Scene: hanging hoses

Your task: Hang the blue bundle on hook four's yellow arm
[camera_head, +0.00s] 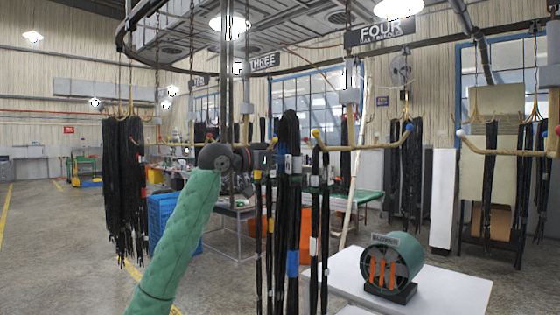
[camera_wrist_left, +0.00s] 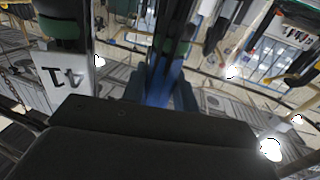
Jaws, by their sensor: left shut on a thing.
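The blue bundle (camera_head: 292,262), black hoses with a blue band low down, hangs upright in the middle of the head view. My left gripper (camera_head: 268,158) is at its upper part and shut on it. In the left wrist view, a blue-marked part (camera_wrist_left: 163,82) shows between the dark fingers (camera_wrist_left: 160,92). Hook four (camera_head: 362,147) is a tan bar under the FOUR sign (camera_head: 380,33). Its near left tip (camera_head: 316,133) looks yellow and its right tip (camera_head: 409,127) looks blue. The bundle is just left of the yellow tip. My right gripper is not in view.
Thin black hoses with white tags (camera_head: 314,245) hang close to the right of the bundle; others (camera_head: 258,220) hang to its left. A white table (camera_head: 440,290) with a green round machine (camera_head: 390,265) stands at lower right. More hoses (camera_head: 125,190) hang at far left.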

